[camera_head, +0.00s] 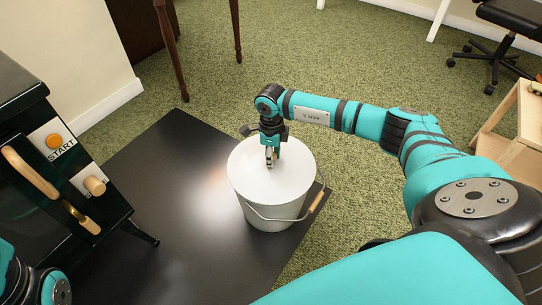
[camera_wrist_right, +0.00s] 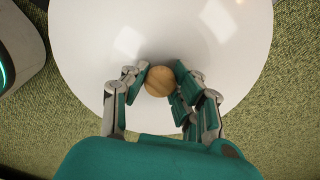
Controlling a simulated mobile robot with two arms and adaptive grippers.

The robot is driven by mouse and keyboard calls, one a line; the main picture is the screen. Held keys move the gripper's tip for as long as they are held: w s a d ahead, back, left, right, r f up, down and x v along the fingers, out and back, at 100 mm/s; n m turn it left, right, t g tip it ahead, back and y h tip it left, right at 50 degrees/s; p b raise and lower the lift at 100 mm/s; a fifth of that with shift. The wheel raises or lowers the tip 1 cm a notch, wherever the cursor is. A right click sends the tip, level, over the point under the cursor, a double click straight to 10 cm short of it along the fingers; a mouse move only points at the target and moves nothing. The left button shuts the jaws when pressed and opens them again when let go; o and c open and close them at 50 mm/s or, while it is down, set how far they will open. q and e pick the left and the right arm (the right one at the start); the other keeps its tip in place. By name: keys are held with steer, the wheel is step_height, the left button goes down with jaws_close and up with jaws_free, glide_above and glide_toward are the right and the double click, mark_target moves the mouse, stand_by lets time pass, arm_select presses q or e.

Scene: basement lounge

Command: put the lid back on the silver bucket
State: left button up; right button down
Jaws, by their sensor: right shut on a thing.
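The silver bucket (camera_head: 272,213), pale with a wire handle and wooden grip, stands upright on a black floor plate. The round white lid (camera_head: 246,172) lies over its mouth and looks level. I cannot tell whether its rim is fully seated or slightly above. My right gripper (camera_head: 271,160) comes down from above and is shut on the lid's wooden knob. In the right wrist view the fingers (camera_wrist_right: 160,82) close around the round knob (camera_wrist_right: 159,80), with the lid (camera_wrist_right: 100,50) filling the view beneath. My left gripper is not in view; only part of that arm shows at bottom left.
The black floor plate (camera_head: 150,200) lies on green carpet (camera_head: 360,190). A dark stove-like cabinet (camera_head: 60,170) with a START button and wooden handles stands at left. Table legs (camera_head: 170,50) are behind, a wooden shelf (camera_head: 512,135) and office chair (camera_head: 505,35) at right.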

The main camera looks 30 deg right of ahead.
stand_by(0.4)
steer(key=c, duration=0.5)
jaws_free()
